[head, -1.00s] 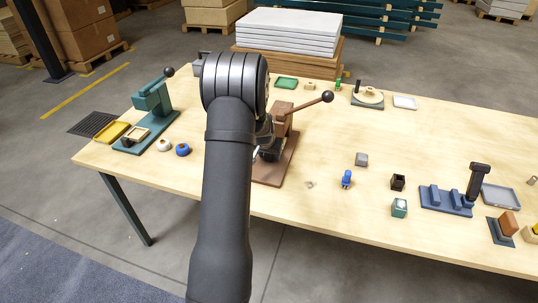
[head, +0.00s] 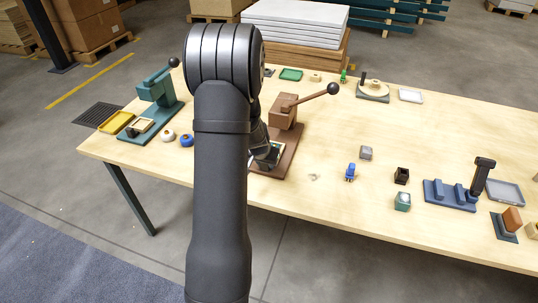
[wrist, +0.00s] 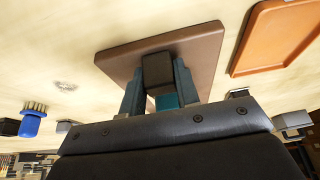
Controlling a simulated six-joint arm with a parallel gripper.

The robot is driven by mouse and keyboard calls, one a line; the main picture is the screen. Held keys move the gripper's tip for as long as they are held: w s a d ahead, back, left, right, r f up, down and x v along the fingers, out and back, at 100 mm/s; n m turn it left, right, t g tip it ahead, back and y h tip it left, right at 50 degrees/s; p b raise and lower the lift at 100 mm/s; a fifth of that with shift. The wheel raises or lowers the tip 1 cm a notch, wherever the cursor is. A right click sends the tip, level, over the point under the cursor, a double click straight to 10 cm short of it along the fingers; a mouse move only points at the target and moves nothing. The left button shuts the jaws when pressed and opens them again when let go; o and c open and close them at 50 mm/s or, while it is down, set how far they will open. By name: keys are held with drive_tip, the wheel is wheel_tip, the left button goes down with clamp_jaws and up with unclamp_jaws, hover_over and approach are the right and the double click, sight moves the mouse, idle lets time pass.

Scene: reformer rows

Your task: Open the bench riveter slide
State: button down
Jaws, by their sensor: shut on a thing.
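I take the brown lever press (head: 284,110) right of my arm in the head view to be the bench riveter. It has a brown body, a long lever with a dark ball, and a brown base plate, which also shows in the wrist view (wrist: 205,50). My gripper (head: 266,155) is low at the near part of this base, partly hidden by my arm. In the wrist view my gripper (wrist: 158,92) is shut on a dark block (wrist: 158,68), with a small teal piece below it between the fingers. I take the block to be the slide's grip. The rest of the slide is mostly hidden.
A teal lever press (head: 155,105) stands left of my arm, with a white and a blue round piece (head: 187,140) near it. A small blue brush (head: 350,172) and small blocks lie to the right. An orange tray (wrist: 275,38) is close by in the wrist view.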

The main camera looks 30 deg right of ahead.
drive_tip(key=c, duration=1.1)
unclamp_jaws()
drive_tip(key=shift+s+a, duration=0.1)
drive_tip(key=shift+r, duration=0.1)
drive_tip(key=v, duration=1.7)
drive_tip(key=x, duration=1.7)
drive_tip(key=v, duration=1.6)
